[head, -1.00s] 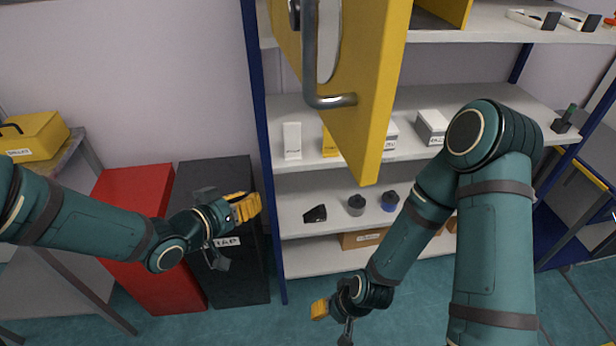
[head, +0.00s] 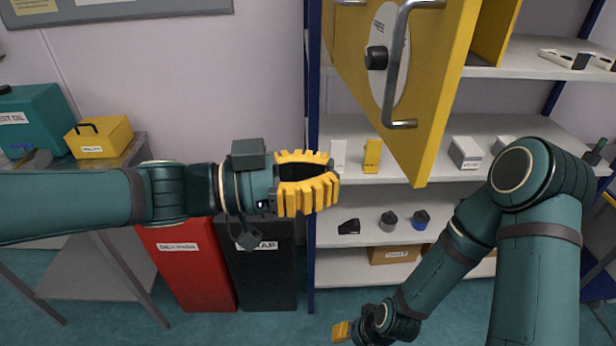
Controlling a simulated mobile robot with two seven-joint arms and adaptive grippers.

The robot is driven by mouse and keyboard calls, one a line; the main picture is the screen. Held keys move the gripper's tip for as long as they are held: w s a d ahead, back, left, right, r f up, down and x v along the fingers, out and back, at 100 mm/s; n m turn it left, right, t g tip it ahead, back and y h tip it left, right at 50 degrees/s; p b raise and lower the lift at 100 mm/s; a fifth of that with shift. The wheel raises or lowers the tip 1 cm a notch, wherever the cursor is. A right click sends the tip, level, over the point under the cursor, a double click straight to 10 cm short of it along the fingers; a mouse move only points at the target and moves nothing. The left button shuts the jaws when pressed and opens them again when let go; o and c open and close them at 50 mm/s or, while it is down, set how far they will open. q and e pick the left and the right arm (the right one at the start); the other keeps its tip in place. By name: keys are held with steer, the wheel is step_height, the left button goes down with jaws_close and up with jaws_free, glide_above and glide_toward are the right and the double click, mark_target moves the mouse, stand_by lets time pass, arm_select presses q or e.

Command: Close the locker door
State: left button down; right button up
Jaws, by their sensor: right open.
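The yellow locker door (head: 446,90) stands open at the top of the head view, swung out towards me. It carries a bent metal handle (head: 391,85), a white oval plate and a black knob (head: 376,58). Part of the yellow locker (head: 494,30) shows behind it on the upper shelf; its top is out of frame. My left gripper (head: 325,180) is left of and below the door, apart from it, with nothing seen in its yellow fingers. Whether they are parted is unclear. My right gripper (head: 343,331) is low at the bottom edge, open and empty, well below the door.
A shelf rack (head: 400,184) with a blue post (head: 313,120) holds small boxes and dark pots. A red bin (head: 190,265) and a black bin (head: 265,275) stand left of it. A yellow toolbox (head: 100,138) and teal canister (head: 35,120) are farther left.

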mark_target(408, 171)
arm_select(q)
steer(key=d, duration=0.6)
steer(key=w+d, duration=0.1)
steer(key=d, duration=0.2)
steer(key=shift+w+d+b, duration=0.1)
steer(key=shift+d+b, duration=0.05)
steer(key=shift+b, duration=0.25)
steer(key=shift+d, duration=0.15)
